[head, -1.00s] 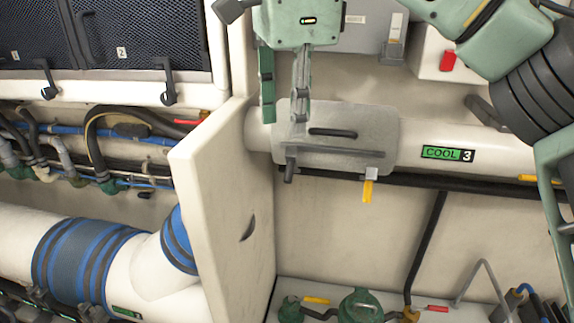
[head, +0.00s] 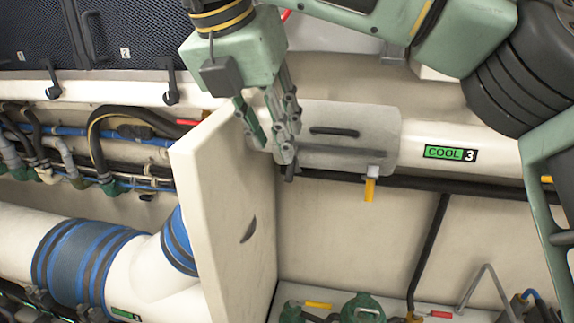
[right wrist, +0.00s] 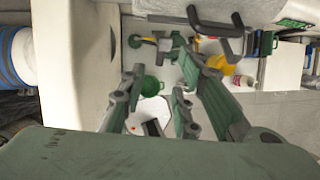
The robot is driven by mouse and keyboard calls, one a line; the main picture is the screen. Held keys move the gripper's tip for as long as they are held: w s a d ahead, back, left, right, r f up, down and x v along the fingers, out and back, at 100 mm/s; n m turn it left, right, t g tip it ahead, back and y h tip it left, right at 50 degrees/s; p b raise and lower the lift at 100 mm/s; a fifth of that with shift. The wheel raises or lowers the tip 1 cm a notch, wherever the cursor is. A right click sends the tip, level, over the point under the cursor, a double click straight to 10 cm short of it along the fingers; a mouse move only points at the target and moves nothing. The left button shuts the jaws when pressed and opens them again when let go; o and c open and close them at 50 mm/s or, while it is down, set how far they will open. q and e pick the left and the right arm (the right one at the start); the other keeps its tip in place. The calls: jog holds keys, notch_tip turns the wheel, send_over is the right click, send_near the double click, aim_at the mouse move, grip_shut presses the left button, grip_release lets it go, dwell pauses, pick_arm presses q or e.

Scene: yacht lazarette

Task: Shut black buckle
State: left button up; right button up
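A grey curved cover (head: 375,135) with a black handle (head: 333,131) sits around the white pipe (head: 425,133). A small black buckle (head: 291,174) shows at the cover's lower left corner, partly hidden by my fingers. A yellow buckle (head: 370,190) hangs at its lower right. My right gripper (head: 268,144) points down in front of the cover's left end, fingertips close to the black buckle; contact cannot be told. In the right wrist view my fingers (right wrist: 162,95) are apart with nothing between them. A black bar (right wrist: 205,24) shows beyond them. My left gripper is not in view.
A white partition (head: 222,205) stands just left of the cover. A dark pipe (head: 450,184) runs below it. Green valves (head: 362,308) stand on a low ledge. Black latches (head: 171,88) hang from lockers at upper left. The wall below the cover is mostly clear.

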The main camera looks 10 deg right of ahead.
aim_at(290, 169)
jog(key=p+x, duration=0.1)
jog(key=x, duration=0.6)
jog(key=shift+w+d+f+p, duration=0.15)
jog(key=shift+f+p, duration=0.15)
jog(key=shift+f, duration=0.05)
jog(key=shift+d, duration=0.1)
grip_shut()
